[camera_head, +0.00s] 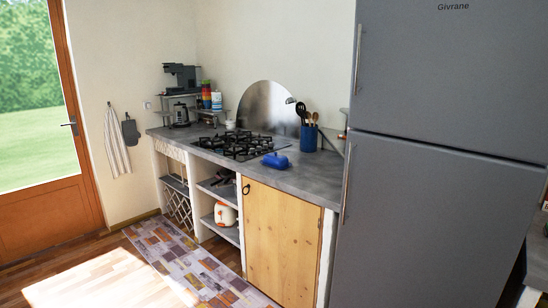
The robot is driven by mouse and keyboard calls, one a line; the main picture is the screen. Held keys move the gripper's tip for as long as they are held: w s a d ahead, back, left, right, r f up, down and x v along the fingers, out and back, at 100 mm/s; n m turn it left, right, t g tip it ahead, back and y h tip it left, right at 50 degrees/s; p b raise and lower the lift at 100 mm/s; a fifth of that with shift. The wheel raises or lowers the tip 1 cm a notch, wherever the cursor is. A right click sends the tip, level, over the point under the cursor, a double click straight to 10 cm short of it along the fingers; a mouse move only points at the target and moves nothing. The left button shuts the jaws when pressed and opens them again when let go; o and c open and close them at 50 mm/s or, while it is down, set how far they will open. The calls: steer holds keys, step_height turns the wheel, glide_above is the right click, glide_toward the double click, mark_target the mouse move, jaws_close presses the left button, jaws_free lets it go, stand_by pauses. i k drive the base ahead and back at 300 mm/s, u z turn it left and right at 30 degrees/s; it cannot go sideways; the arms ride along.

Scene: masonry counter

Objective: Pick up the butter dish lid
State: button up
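A small blue butter dish with its lid (275,160) sits on the grey counter, just right of the gas hob and near the front edge. At this size I cannot tell the lid apart from the dish base. My gripper is not in view.
The black gas hob (238,146) lies left of the blue dish. A dark blue utensil pot (308,138) stands behind and right of it. The tall grey fridge (440,200) borders the counter on the right. A patterned rug (190,268) lies on the floor in front.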

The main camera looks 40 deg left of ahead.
mark_target(279, 161)
steer(key=u, duration=0.45)
steer(key=i, duration=0.65)
steer(key=u, duration=0.95)
steer(key=i, duration=1.2)
steer(key=u, duration=0.05)
